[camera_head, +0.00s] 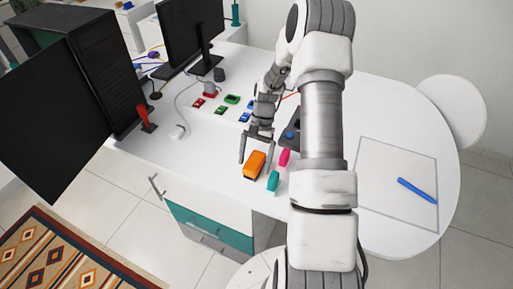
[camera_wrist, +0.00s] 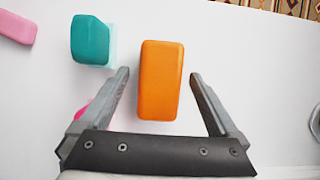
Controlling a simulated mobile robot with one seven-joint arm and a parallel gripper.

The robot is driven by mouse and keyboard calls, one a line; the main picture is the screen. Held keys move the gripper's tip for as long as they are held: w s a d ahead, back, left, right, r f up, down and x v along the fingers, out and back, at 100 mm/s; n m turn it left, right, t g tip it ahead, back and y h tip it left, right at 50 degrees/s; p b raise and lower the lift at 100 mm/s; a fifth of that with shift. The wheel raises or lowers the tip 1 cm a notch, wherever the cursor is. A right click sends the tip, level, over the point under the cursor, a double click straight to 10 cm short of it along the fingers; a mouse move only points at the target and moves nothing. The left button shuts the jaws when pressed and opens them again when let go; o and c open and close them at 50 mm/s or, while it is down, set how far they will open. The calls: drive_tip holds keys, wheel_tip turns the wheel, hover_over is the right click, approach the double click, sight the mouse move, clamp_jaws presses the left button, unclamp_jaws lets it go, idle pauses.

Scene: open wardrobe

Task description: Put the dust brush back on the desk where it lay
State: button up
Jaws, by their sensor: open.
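No thing in view can be surely told as the dust brush. My gripper (camera_head: 256,155) is open over the white desk (camera_head: 205,150), near its front edge. An orange block-shaped thing (camera_head: 254,165) lies under and between its fingers. In the wrist view, this orange thing (camera_wrist: 161,80) shows between the two open fingers, with gaps on both sides; contact with the desk looks likely. A teal piece (camera_head: 273,181), also in the wrist view (camera_wrist: 90,38) with a pale side, lies beside it. A slim blue thing (camera_head: 417,190) lies inside a grey-outlined rectangle (camera_head: 372,228) at right.
A pink piece (camera_head: 285,156) lies near the orange thing. Small red, green and blue pieces (camera_head: 220,110) lie behind the gripper. Monitors (camera_head: 190,35) and a black computer case (camera_head: 95,75) stand left. A white chair (camera_head: 452,108) is at right. The outlined rectangle is mostly clear.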

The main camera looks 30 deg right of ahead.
drive_tip(key=b+v, duration=0.1)
drive_tip(key=v, duration=1.6)
drive_tip(key=shift+r, duration=0.15)
drive_tip(key=s+a+r+n+t+h, duration=0.2)
drive_tip(key=s+a+r+n, duration=0.15)
drive_tip(key=a+r, duration=0.3)
drive_tip(key=s+a+r+n+t+h, duration=0.1)
drive_tip(key=s+a+r+n+t, duration=0.1)
drive_tip(key=s+a+r, duration=0.4)
drive_tip(key=s+a+r+n+t, duration=0.1)
drive_tip(key=s+a+n+t, duration=0.1)
drive_tip(key=s, duration=0.4)
drive_tip(key=s+a+r+n+t, duration=0.2)
drive_tip(key=s+a+n, duration=0.1)
drive_tip(key=s, duration=0.4)
drive_tip(key=shift+s+a+h, duration=0.15)
drive_tip(key=shift+h, duration=0.15)
